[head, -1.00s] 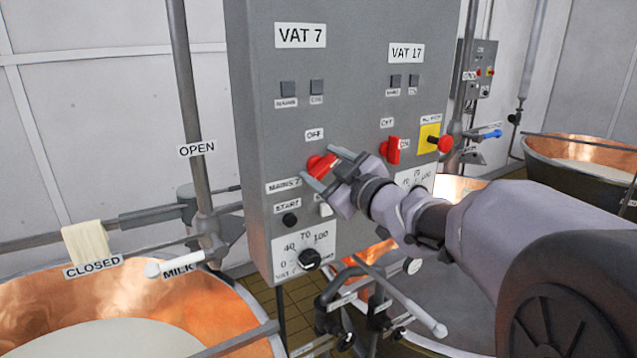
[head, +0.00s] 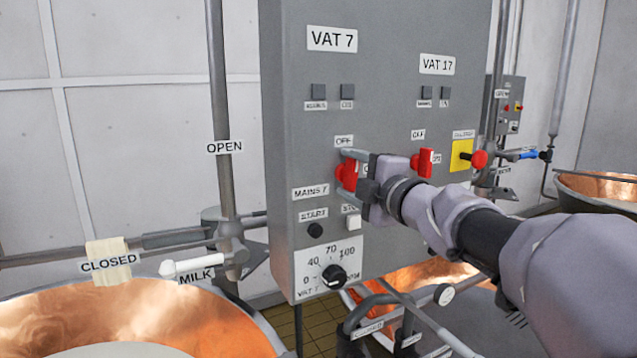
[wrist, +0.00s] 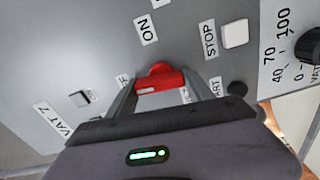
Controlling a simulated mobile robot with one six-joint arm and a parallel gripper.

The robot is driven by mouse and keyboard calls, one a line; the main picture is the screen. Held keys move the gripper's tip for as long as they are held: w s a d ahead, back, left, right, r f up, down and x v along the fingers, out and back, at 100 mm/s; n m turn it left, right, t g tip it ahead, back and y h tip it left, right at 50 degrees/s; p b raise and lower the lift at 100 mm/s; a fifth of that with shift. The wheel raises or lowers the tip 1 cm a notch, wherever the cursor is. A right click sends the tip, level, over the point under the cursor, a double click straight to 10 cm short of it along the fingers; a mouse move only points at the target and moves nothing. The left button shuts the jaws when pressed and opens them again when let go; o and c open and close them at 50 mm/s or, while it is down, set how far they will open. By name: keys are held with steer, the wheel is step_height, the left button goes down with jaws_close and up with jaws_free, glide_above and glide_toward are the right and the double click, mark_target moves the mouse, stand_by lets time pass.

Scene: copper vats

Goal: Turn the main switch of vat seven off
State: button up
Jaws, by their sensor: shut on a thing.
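The red main switch of vat seven (head: 346,178) is on the grey panel, under the OFF label and above the MAINS 7 label. Its handle stands nearly upright in the head view, in line with OFF. My gripper (head: 350,170) is shut on it, with fingers partly covering it and the ON label. In the wrist view the red handle (wrist: 160,82) sits between my gripper's fingers (wrist: 160,92), its pale mark at the end towards the partly hidden OFF label. The ON label (wrist: 147,30) is clear above it there.
The red vat 17 switch (head: 425,162) and a red knob on a yellow plate (head: 461,155) are close by to the right. START (head: 315,230) and STOP (head: 353,222) buttons and a dial (head: 333,276) lie below. A copper vat (head: 150,312) stands at front left.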

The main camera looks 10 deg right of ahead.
steer(key=shift+n+b, duration=0.3)
steer(key=shift+n, duration=0.2)
stand_by(0.3)
steer(key=o, duration=1.4)
steer(key=shift+c, duration=0.2)
steer(key=v, duration=1.7)
steer(key=shift+s, duration=0.2)
